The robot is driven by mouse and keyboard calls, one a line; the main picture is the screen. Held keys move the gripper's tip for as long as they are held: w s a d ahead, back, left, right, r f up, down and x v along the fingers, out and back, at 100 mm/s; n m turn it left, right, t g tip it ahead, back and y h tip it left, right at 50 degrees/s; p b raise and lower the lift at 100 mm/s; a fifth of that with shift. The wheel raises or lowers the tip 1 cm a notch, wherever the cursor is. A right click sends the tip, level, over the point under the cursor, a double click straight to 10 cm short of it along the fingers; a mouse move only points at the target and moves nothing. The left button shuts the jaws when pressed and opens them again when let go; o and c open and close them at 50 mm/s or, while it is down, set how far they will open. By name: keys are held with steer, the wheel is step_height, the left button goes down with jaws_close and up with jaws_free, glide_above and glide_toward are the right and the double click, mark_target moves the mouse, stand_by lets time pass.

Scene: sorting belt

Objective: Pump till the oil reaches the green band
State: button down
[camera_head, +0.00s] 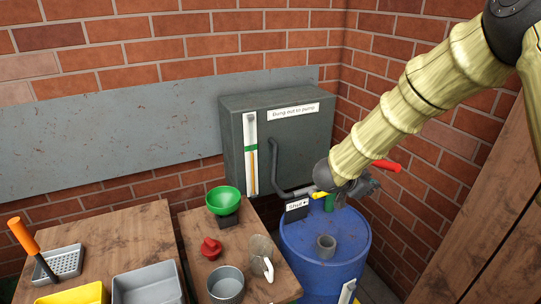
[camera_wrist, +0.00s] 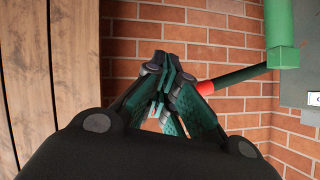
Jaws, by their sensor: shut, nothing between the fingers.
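A blue drum (camera_head: 322,245) stands at the right. A green pump post (camera_head: 330,203) rises from its top and shows close up in the wrist view (camera_wrist: 281,35). The pump lever (camera_wrist: 238,78) ends in a red grip (camera_head: 387,165). My gripper (camera_head: 368,187) is shut and empty beside the red grip (camera_wrist: 205,87), partly overlapping it in view; contact cannot be told. A grey tank (camera_head: 300,150) carries a sight gauge (camera_head: 252,120) with a green band (camera_head: 250,148). A yellowish oil column (camera_head: 253,172) appears to end at or just below the band.
A "Shut" sign (camera_head: 297,205) hangs by a yellow handle (camera_head: 321,193). A bench (camera_head: 195,270) holds a green bowl (camera_head: 223,199), red bung-like piece (camera_head: 210,248) and grey cup (camera_head: 226,284). Trays stand at left. A wooden panel (camera_head: 485,250) and brick walls bound the right side.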

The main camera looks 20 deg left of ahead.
steer(key=s+d+f+n+g+y, duration=0.1)
steer(key=s+d+f+n, duration=0.15)
steer(key=s+f, duration=0.5)
steer(key=s+d+f+n+y, duration=0.2)
steer(key=s+d+f, duration=0.15)
steer(key=f, duration=0.75)
steer(key=s+d+f+n+g+y, duration=0.1)
steer(key=s+d+f+n, duration=0.15)
steer(key=s+f, duration=0.6)
steer(key=s+d+f+n+g+y, duration=0.1)
steer(key=s+f, duration=0.3)
steer(key=s, duration=0.7)
steer(key=s+d+f+n+g+y, duration=0.1)
steer(key=s+d+f+g, duration=0.1)
steer(key=s, duration=0.8)
steer(key=s+d+f+n+g+y, duration=0.1)
steer(key=s+d+f+g, duration=0.1)
steer(key=s+f, duration=0.4)
steer(key=s+g, duration=0.1)
steer(key=s, duration=0.4)
steer(key=shift+s+n+g+y, duration=0.3)
steer(key=shift+s+n+g, duration=0.05)
steer(key=shift+n+g, duration=0.05)
steer(key=shift+d, duration=0.1)
steer(key=shift+w, duration=0.35)
